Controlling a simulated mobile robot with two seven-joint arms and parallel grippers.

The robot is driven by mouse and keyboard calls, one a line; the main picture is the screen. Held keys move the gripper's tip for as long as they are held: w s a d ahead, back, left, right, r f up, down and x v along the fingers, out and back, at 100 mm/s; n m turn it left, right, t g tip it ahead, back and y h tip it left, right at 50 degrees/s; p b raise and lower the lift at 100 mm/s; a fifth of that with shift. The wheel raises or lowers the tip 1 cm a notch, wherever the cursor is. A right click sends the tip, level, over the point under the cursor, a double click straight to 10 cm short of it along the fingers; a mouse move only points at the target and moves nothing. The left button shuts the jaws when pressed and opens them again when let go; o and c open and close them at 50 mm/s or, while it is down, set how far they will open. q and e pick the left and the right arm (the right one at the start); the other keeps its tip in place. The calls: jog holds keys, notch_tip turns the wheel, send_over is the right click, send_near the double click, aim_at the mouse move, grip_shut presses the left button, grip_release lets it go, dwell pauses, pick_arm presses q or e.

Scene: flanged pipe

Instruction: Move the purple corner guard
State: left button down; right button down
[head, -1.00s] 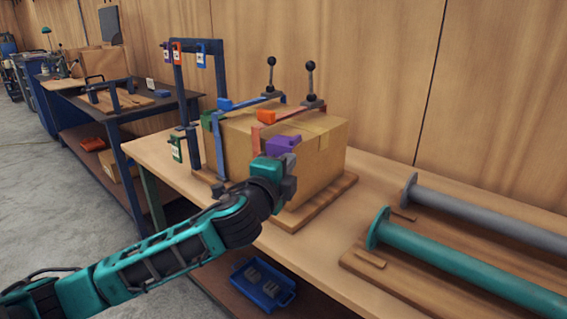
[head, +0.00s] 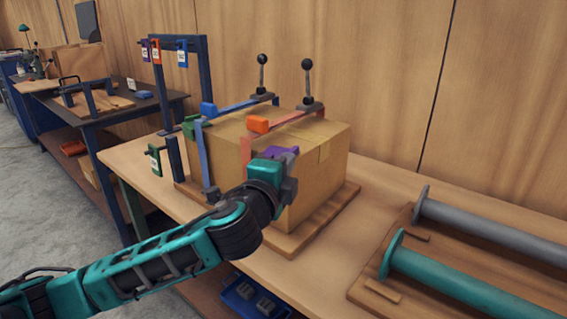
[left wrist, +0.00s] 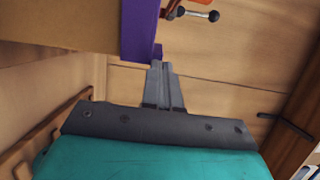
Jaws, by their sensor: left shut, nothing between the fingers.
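The purple corner guard (head: 284,152) sits on the near top edge of a cardboard box (head: 315,185). In the head view my left gripper (head: 290,190) is in front of it and hides its lower part. In the left wrist view the purple corner guard (left wrist: 139,28) runs down the box's edge, with its lower end at the tips of my left gripper (left wrist: 158,66). The fingers are shut together with nothing between them. Whether the tips touch the guard I cannot tell. My right gripper is not in view.
An orange-ended strap (head: 258,124) and a blue-ended strap (head: 209,109) cross the box, with upright black-knobbed levers (head: 308,80) behind. A green corner guard (head: 190,128) is at the box's left. A teal flanged pipe (head: 450,285) and a grey pipe (head: 490,232) lie at right.

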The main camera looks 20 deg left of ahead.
pick_arm(q)
jog(key=shift+w+a, duration=0.25)
dwell(0.3)
jog(key=shift+w+a+r+p, duration=0.1)
jog(key=shift+w+a+p, duration=0.2)
jog(key=shift+w+a, duration=0.45)
jog(key=shift+s, duration=0.15)
